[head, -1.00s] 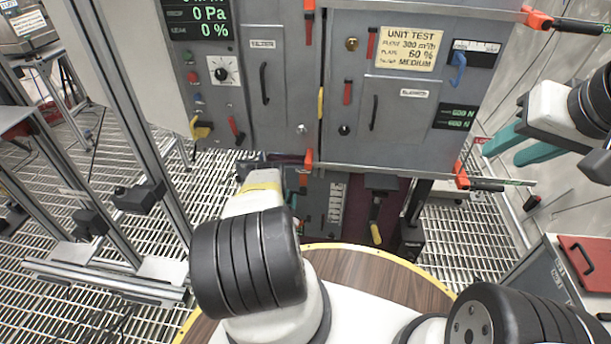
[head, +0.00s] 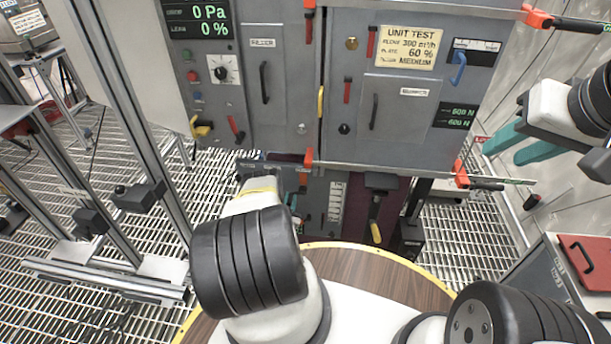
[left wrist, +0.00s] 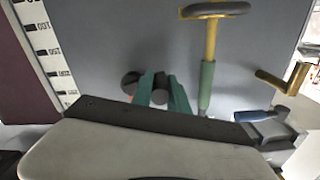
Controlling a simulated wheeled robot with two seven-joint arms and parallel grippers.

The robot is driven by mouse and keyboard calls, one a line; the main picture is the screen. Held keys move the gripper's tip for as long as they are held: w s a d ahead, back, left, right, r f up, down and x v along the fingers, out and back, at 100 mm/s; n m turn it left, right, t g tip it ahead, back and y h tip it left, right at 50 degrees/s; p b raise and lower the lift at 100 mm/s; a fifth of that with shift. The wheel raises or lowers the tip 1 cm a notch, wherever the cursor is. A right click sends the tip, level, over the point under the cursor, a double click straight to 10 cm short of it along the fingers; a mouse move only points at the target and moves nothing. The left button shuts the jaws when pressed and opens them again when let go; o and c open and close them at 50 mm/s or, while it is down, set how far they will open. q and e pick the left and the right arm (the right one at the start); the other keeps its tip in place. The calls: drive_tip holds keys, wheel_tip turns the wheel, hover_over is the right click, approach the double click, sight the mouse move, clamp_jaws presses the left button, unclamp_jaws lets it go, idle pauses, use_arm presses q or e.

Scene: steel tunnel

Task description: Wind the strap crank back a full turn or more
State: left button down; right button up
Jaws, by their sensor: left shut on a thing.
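In the left wrist view my left gripper (left wrist: 160,88) has its two teal fingers closed around a dark round grip (left wrist: 160,97), which looks like the strap crank's handle. Another dark round end (left wrist: 130,82) shows just left of the fingers. The crank's arm and hub are not clearly visible.
In the left wrist view a yellow rod with a green sleeve (left wrist: 207,85) and a brass-coloured bent handle (left wrist: 285,78) are close to the right of my fingers. The head view shows a yellow-tipped lever (head: 375,232) below the grey cabinet (head: 280,120). A metal frame stands left.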

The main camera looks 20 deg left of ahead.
use_arm(q)
drive_tip(key=shift+d+f+n, duration=0.15)
drive_tip(key=shift+f+n, duration=0.15)
drive_tip(key=shift+n, duration=0.4)
drive_tip(key=shift+d+f+n, duration=0.1)
drive_tip(key=shift+f+n, duration=0.15)
drive_tip(key=shift+n, duration=0.45)
drive_tip(key=c, duration=1.6)
unclamp_jaws()
drive_tip(key=shift+o, duration=0.2)
